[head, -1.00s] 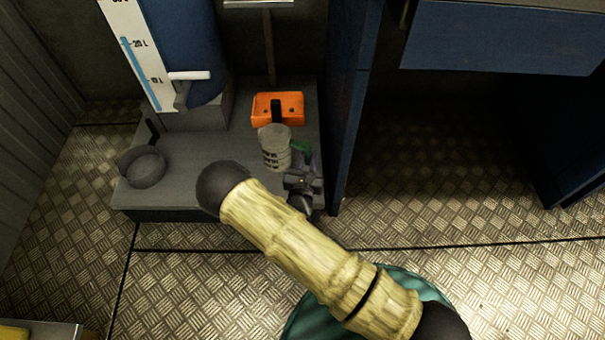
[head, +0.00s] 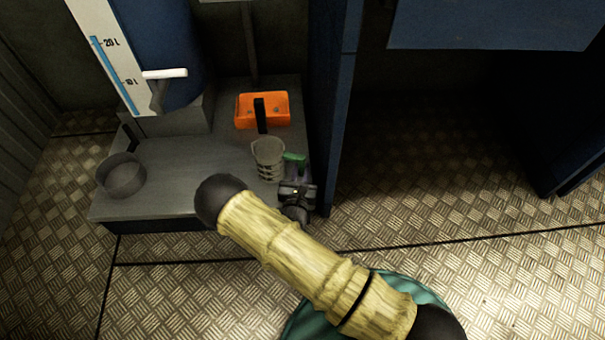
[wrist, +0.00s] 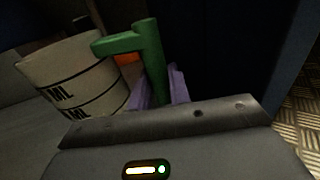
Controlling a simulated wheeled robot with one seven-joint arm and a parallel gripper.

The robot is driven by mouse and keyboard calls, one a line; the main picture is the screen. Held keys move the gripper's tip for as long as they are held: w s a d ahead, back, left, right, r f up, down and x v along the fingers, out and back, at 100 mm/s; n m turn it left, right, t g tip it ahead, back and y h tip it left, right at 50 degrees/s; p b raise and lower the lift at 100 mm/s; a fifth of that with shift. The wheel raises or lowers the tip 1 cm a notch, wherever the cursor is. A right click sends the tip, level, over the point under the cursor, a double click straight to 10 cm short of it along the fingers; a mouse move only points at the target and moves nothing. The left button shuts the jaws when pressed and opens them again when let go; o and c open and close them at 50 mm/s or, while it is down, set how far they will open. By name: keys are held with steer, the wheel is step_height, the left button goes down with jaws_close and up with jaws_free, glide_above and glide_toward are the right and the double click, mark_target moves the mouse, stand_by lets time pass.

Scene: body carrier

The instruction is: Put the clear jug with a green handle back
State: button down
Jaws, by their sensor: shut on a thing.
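The clear jug (head: 268,158) with dark markings is at the right part of the grey platform (head: 190,165) in the head view. Its green handle (head: 294,157) points right, toward my gripper (head: 296,178). In the wrist view the jug (wrist: 75,75) is at the left, slightly tilted in the picture, and the green handle (wrist: 150,55) runs down between the purple fingers of my gripper (wrist: 160,92). My gripper is shut on the handle. I cannot tell whether the jug's base touches the platform.
An orange holder (head: 262,108) stands behind the jug. A blue panel (head: 332,110) rises close at the right.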

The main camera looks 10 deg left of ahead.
steer(key=shift+s+a+y, duration=0.3)
steer(key=shift+s+a, duration=0.05)
steer(key=shift+a, duration=0.2)
steer(key=c, duration=1.7)
jaws_free()
steer(key=shift+c, duration=0.2)
steer(key=o, duration=0.4)
steer(key=shift+d, duration=0.1)
steer(key=shift+o, duration=0.2)
steer(key=shift+d, duration=0.1)
steer(key=shift+w, duration=0.1)
